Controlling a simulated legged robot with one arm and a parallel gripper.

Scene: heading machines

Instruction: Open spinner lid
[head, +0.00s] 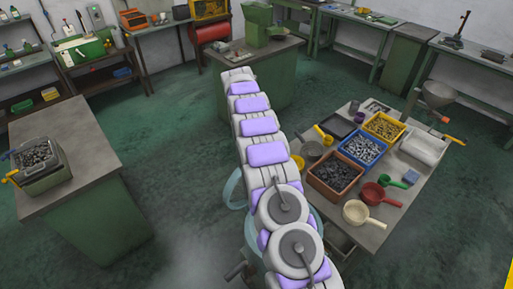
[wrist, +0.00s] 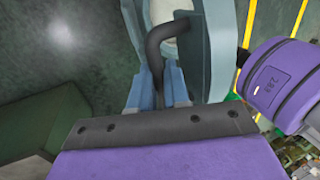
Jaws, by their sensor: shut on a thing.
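In the wrist view, my gripper (wrist: 168,84) is shut on a dark curved handle (wrist: 157,48). The handle is attached to a light blue-grey part (wrist: 220,45), which looks like the spinner lid, with a pale surface inside its rim. In the head view, a light blue curved rim (head: 232,190) shows beside and below my arm, and my arm hides most of that machine. My gripper cannot be made out in the head view. How far the lid stands open cannot be told.
On the right, a table (head: 374,237) carries an orange crate (head: 335,177), a blue crate (head: 362,148), a yellow crate (head: 385,127) and several scoops. On the left, a workbench (head: 90,195) bears a bin of metal parts (head: 38,165).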

